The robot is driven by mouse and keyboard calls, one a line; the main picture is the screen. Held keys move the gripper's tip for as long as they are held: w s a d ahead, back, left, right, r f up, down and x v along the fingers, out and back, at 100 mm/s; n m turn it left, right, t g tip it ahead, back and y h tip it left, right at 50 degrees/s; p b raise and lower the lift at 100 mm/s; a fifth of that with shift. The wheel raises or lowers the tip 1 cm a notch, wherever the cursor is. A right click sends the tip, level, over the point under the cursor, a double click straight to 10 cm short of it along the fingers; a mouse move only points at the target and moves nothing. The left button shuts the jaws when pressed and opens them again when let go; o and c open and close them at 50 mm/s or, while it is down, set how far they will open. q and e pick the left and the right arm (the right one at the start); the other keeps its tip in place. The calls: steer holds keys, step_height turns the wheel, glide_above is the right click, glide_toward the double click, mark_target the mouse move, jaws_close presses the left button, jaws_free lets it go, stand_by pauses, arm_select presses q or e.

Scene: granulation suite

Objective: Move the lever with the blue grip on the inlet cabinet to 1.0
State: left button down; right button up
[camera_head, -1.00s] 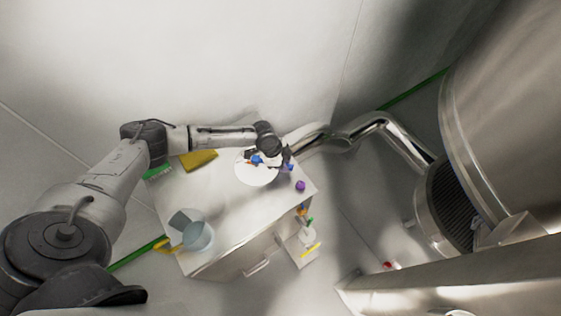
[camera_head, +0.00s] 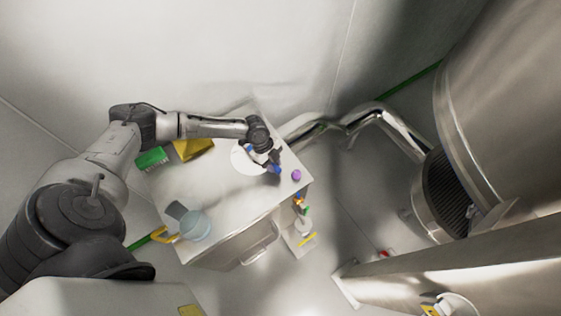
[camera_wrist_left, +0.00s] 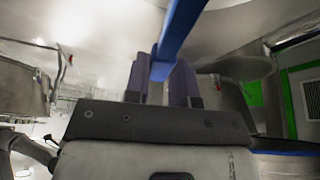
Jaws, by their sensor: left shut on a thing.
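The inlet cabinet (camera_head: 215,258) is the pale box below my left arm, with a white round disc (camera_head: 241,160) on its top. My left gripper (camera_head: 275,168) is over the right part of that disc, near the cabinet's far right edge. In the left wrist view its two dark purple fingers (camera_wrist_left: 163,78) are shut on the blue grip (camera_wrist_left: 182,30), a blue bar that runs up and out of the picture. In the head view the gripper hides most of the lever. The scale reading cannot be made out. My right gripper is not in view.
A purple knob (camera_head: 296,175) stands right of my left gripper. A blue-grey bucket (camera_head: 196,226) and yellow and green items (camera_head: 193,149) lie on the left. A shiny pipe (camera_head: 375,118) runs from the cabinet to a large steel vessel (camera_head: 505,90).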

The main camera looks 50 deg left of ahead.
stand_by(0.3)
arm_select(q)
steer(key=c, duration=1)
jaws_free()
steer(key=shift+o, duration=0.2)
steer(key=v, duration=1.3)
steer(key=shift+a+r, duration=0.15)
steer(key=shift+r, duration=0.25)
